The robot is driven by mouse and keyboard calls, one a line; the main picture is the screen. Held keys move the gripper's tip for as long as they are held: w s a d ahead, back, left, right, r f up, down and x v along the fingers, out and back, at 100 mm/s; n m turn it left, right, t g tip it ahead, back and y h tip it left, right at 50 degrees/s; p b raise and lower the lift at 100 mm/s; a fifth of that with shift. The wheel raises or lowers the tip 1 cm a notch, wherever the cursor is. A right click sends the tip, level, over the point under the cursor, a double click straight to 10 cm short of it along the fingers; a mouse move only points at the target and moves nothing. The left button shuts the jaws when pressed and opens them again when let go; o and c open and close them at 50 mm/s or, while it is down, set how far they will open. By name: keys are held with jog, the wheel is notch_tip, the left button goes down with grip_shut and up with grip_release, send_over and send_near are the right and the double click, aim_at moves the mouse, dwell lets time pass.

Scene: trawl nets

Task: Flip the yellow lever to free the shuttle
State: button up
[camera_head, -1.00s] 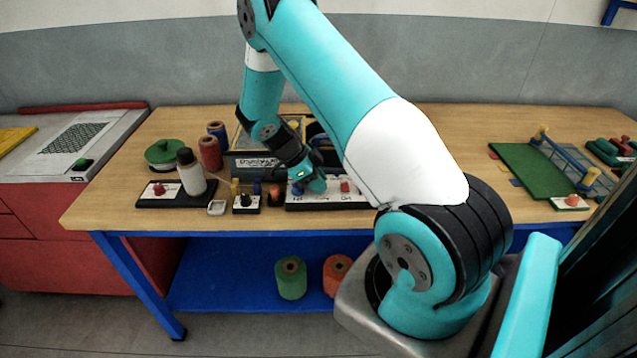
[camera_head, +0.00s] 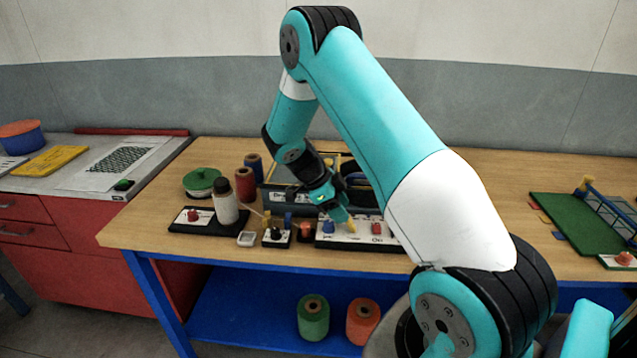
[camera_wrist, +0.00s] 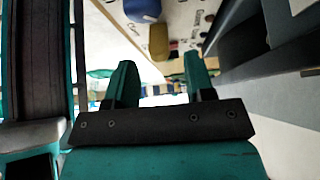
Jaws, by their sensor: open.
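A yellow lever (camera_head: 351,223) stands on a white panel (camera_head: 352,239) with printed words, between a blue knob (camera_head: 328,227) and a red knob (camera_head: 376,228). My gripper (camera_head: 341,210) is close above the panel, just behind and left of the lever in the head view; its fingers are hard to make out there. In the wrist view my gripper (camera_wrist: 160,78) is open, with two teal fingers apart and nothing between them. The yellow lever (camera_wrist: 158,42) shows beyond the gap, with the blue knob (camera_wrist: 142,8) above it. I cannot identify the shuttle.
A white bottle (camera_head: 225,203), a small black block (camera_head: 276,239) with a knob and a dark box (camera_head: 287,200) crowd the left and back. A green board (camera_head: 575,222) lies at the right. Spools (camera_head: 313,318) stand on the lower shelf.

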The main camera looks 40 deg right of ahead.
jog(key=v, duration=1.2)
jog(key=shift+a+r+b, duration=0.25)
jog(key=shift+r+b, duration=0.05)
jog(key=shift+b, duration=0.1)
jog(key=shift+w, duration=0.15)
jog(key=s+a+r+n+t+y, duration=0.2)
jog(key=s+a+r+n+t, duration=0.15)
jog(key=a+n, duration=0.55)
jog(key=s+a+r+n+t+y, duration=0.15)
jog(key=s+a+r+n, duration=0.25)
jog(key=a+n, duration=0.55)
jog(key=s+a+r+n+y, duration=0.1)
jog(key=s+a+n+y, duration=0.1)
jog(key=s+a+n, duration=0.3)
jog(key=s+a+r+n+y, duration=0.1)
jog(key=s+a+n+y, duration=0.2)
jog(key=s+a+n, duration=0.3)
jog(key=s+n, duration=0.5)
jog(key=s, duration=0.1)
jog(key=shift+s+a+r+n, duration=0.2)
jog(key=shift+a+r+n, duration=0.05)
jog(key=shift+a+n, duration=0.1)
